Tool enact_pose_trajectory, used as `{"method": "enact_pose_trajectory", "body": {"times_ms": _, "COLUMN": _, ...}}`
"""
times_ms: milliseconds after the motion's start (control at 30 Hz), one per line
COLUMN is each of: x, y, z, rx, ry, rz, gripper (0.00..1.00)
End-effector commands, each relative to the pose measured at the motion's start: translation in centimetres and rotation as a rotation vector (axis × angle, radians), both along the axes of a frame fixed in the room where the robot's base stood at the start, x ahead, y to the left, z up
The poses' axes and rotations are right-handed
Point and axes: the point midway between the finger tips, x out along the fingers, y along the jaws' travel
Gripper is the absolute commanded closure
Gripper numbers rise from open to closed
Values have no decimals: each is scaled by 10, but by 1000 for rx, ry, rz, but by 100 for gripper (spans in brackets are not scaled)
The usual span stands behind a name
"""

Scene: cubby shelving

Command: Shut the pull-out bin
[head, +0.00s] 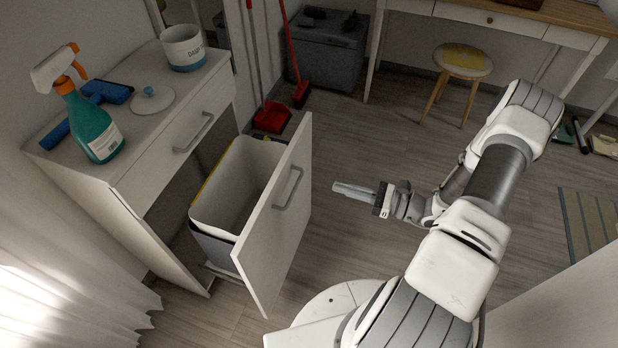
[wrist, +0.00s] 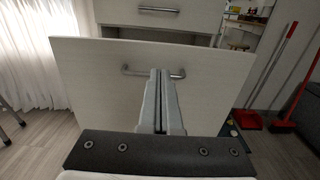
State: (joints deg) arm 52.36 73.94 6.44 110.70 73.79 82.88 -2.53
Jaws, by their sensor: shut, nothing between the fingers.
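The pull-out bin is out of the white cabinet (head: 150,190). Its white front panel (head: 262,245) has a grey bar handle (head: 289,188), and a bin with white inner walls (head: 232,165) sits behind the panel. My gripper (head: 335,188) is shut and empty, to the right of the panel and apart from it. In the wrist view, the shut fingers (wrist: 160,75) point at the panel (wrist: 90,85) and overlap the middle of its handle (wrist: 177,76). The lower part of the bin is partly hidden by the panel.
A red broom (head: 300,92) and dustpan (head: 271,117) stand behind the bin. A stool (head: 461,62) is farther back.

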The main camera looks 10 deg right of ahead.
Motion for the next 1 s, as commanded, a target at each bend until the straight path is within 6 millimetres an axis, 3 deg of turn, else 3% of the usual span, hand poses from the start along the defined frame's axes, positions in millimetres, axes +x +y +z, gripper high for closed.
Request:
{"method": "enact_pose_trajectory", "body": {"times_ms": 600, "x": 62, "y": 95, "z": -1, "rx": -1, "ry": 0, "rz": 6, "gripper": 100}}
{"method": "enact_pose_trajectory", "body": {"times_ms": 800, "x": 73, "y": 111, "z": 0, "rx": -2, "ry": 0, "rz": 5, "gripper": 100}}
{"method": "enact_pose_trajectory", "body": {"times_ms": 1000, "x": 76, "y": 114, "z": 1, "rx": -2, "ry": 0, "rz": 3, "gripper": 100}}
